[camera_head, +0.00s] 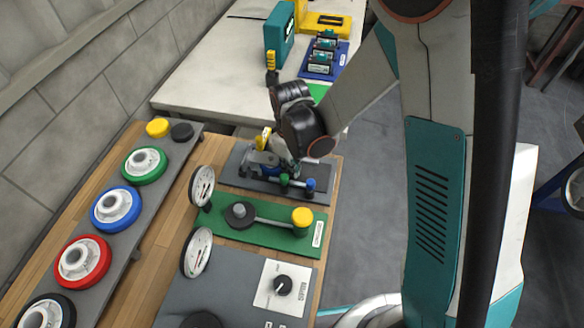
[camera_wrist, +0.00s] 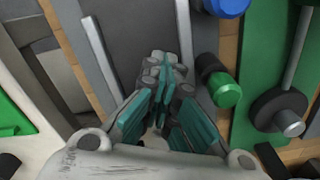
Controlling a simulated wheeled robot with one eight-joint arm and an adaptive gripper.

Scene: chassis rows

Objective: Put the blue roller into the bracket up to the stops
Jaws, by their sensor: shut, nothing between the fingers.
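A blue round piece (camera_head: 310,185) stands on the dark grey panel (camera_head: 232,177) next to a green one (camera_head: 284,179). In the wrist view a blue piece (camera_wrist: 226,5) is cut by the top edge, and the green one (camera_wrist: 226,94) has a black body. A larger blue wheel with a white hub (camera_head: 116,208) sits on the left rack. I cannot tell for sure which is the roller, and I cannot make out the bracket. My gripper (camera_wrist: 160,72) is shut and empty, pointing at the grey panel; the arm partly hides that spot in the head view.
The left rack (camera_head: 120,250) holds several coloured wheels. Dial gauges (camera_head: 201,187) and a green panel (camera_head: 262,236) with a yellow knob (camera_head: 302,217) are close to my gripper. A white table (camera_head: 215,75) with teal and yellow equipment stands behind.

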